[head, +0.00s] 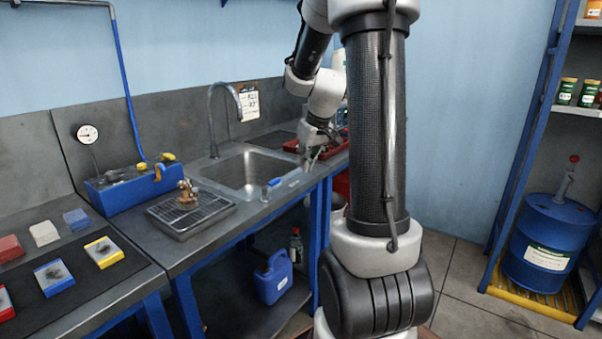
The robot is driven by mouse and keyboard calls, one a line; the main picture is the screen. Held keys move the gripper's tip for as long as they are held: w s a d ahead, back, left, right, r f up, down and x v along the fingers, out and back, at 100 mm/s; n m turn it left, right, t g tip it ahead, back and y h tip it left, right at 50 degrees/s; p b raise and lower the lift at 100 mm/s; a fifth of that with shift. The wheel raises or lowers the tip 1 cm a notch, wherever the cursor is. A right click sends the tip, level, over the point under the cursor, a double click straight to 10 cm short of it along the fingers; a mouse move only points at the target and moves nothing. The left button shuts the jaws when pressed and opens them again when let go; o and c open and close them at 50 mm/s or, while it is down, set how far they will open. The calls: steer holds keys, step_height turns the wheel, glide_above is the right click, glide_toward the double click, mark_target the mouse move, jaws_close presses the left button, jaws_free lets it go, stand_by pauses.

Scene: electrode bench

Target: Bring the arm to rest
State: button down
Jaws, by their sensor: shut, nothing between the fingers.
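My gripper (310,163) hangs at the end of my folded arm, pointing down over the right end of the bench, just right of the sink. Its fingers look closed, with nothing seen between them. It is small in the head view, and I cannot tell how far its tips are above the bench top. My upper arm link stands upright in the middle of the view and hides part of what lies behind it.
A sink (250,172) with a tall faucet (213,120) is left of my gripper. A red tray (333,147) lies close behind it. A blue-handled tool (271,185) lies at the front edge. A rack (190,213) and blue box (128,190) stand further left.

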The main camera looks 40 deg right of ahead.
steer(key=shift+s+r, duration=0.2)
steer(key=shift+r, duration=0.3)
steer(key=s+a+r, duration=0.3)
steer(key=s+a, duration=0.4)
steer(key=s, duration=0.4)
steer(key=s+a+r, duration=0.3)
steer(key=s+a, duration=0.4)
steer(key=s, duration=0.5)
steer(key=shift+a+r, duration=0.3)
